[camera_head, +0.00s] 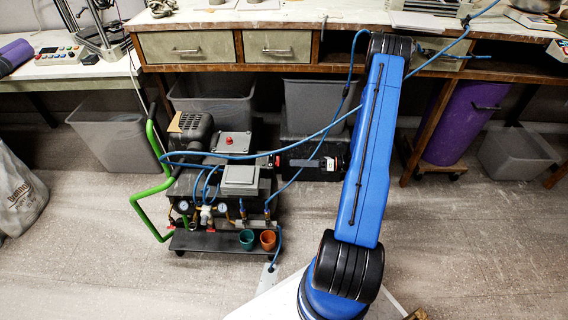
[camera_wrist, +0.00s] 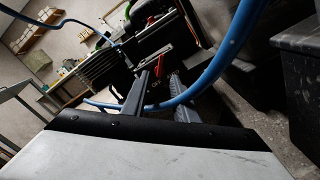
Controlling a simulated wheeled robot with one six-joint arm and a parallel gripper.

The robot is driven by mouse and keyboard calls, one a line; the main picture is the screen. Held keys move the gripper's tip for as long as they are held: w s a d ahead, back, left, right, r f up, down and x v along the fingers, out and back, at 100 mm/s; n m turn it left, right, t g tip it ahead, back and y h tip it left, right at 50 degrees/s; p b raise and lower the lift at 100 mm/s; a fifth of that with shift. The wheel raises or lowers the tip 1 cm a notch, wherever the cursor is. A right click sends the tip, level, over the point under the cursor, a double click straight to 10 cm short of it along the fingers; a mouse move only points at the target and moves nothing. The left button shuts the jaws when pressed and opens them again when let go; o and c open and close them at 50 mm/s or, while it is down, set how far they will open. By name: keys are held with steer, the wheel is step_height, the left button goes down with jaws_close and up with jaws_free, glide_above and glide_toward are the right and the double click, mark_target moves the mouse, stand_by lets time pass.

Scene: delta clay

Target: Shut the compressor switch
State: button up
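The compressor (camera_head: 215,200) stands on the floor below the bench, with a black motor, gauges and hoses. On top is a grey box with a red button (camera_head: 229,138), and a grey lidded box (camera_head: 240,175) sits in front of it. My gripper (camera_head: 274,161) points left at the compressor's right side. In the wrist view my gripper (camera_wrist: 159,76) has two grey fingers apart, with a narrow red part (camera_wrist: 159,66) showing between and beyond the tips. I cannot tell whether the fingers touch it. The switch's position is not clear.
A blue hose (camera_head: 320,130) passes over the compressor and crosses close to my gripper; it also curves near the fingers in the wrist view (camera_wrist: 222,65). A green tube handle (camera_head: 150,140) stands at the left. Grey bins (camera_head: 110,130) and bench drawers (camera_head: 187,47) lie behind.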

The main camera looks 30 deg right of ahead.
steer(key=shift+x, duration=2.9)
jaws_close()
